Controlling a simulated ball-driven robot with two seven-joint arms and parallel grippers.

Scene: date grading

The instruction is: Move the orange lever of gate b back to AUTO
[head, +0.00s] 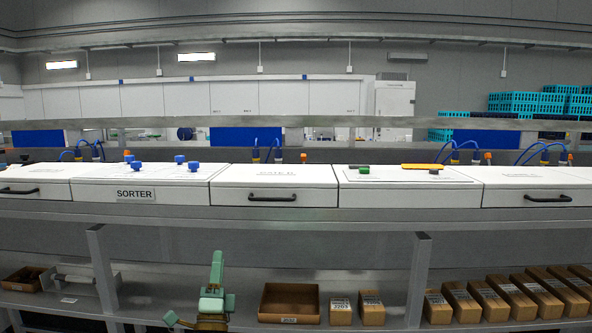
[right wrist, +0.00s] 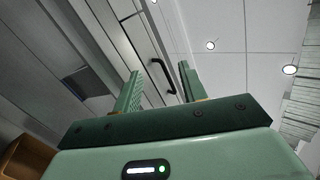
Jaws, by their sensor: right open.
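A flat orange bar (head: 423,167) lies along the back of the white panel with a green knob, right of centre in the head view. Small upright orange pieces, one near the middle (head: 303,157) and one farther right (head: 488,156), stand behind the white units. I cannot read any gate letter or AUTO mark. My right gripper (head: 212,290) is low in front of the lower shelf, below the units and apart from them. In the right wrist view its two green fingers (right wrist: 160,75) are apart with nothing between them; a black handle shows beyond. My left gripper is not in view.
The SORTER panel (head: 136,194) has several blue knobs. Drawers with black handles (head: 272,197) flank the panels. Blue hoses (head: 467,150) rise behind. The lower shelf holds an open brown box (head: 290,288) and several cartons (head: 340,310). A shelf post (head: 418,270) stands right of my gripper.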

